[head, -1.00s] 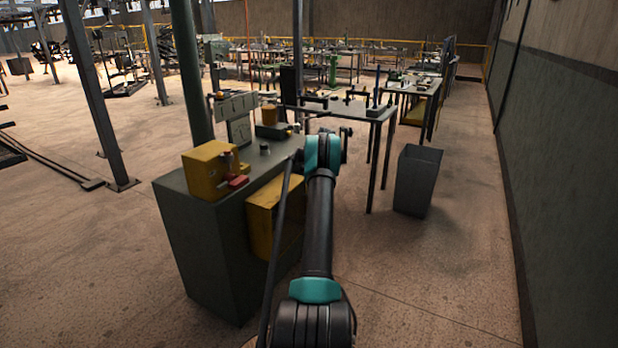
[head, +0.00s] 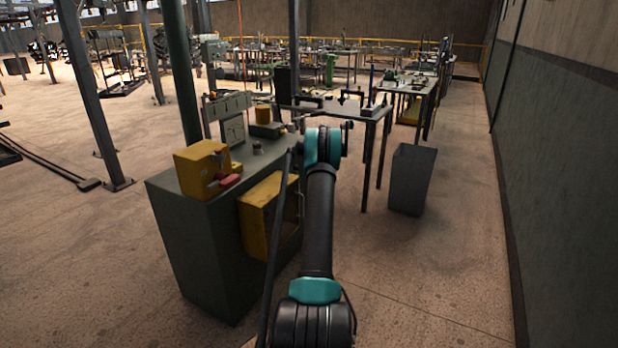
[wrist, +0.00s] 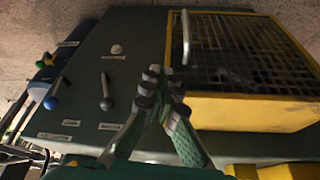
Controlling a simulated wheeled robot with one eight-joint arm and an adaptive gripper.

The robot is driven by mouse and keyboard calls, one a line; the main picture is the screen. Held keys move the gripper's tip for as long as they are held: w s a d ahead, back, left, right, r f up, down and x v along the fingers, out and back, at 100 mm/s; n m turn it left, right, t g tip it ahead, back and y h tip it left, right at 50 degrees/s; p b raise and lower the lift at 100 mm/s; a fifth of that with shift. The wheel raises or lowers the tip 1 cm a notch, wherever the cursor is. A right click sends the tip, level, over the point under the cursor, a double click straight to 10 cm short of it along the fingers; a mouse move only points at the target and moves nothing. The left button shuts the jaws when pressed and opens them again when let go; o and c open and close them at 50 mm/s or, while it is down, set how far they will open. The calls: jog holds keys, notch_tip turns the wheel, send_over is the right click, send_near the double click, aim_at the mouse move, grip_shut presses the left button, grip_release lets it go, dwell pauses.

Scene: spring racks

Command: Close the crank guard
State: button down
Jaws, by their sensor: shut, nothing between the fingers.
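The crank guard, a yellow-framed box with dark mesh, is at the right of the wrist view (wrist: 250,112). A pale bar handle (wrist: 186,38) stands along its left side. In the head view the yellow guard (head: 258,220) sticks out from the side of the grey-green cabinet (head: 200,250). My gripper (wrist: 160,82) is shut and empty, in front of the panel just left of the guard's lower left corner in the wrist view. Whether it touches the guard I cannot tell. In the head view my arm hides the gripper. How far the guard stands open is unclear.
The panel carries a dark lever (wrist: 106,92), a white knob (wrist: 116,49) and a blue-knobbed lever (wrist: 50,102). A yellow box with a red handle (head: 203,170) sits on the cabinet. A grey bin (head: 412,180) stands right. Open floor lies in front.

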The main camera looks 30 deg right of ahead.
jog(key=d+v, duration=0.1)
jog(key=v, duration=0.7)
jog(key=s+a+r+m, duration=0.1)
jog(key=s+a+r, duration=0.2)
jog(key=s+a, duration=0.55)
jog(key=s+a+r, duration=0.3)
jog(key=a, duration=1)
jog(key=s+a+r+m, duration=0.1)
jog(key=s+a+r, duration=0.2)
jog(key=s+a, duration=0.55)
jog(key=s+a+f, duration=0.3)
jog(key=s+a, duration=0.2)
jog(key=s, duration=0.5)
jog(key=s+a+f+m+h, duration=0.1)
jog(key=s+a+f, duration=0.3)
jog(key=s, duration=0.6)
jog(key=s+a+f, duration=0.3)
jog(key=s+a, duration=0.5)
jog(key=s, duration=0.3)
jog(key=shift+f+m, duration=0.15)
jog(key=shift+m, duration=0.25)
jog(key=shift+a, duration=0.15)
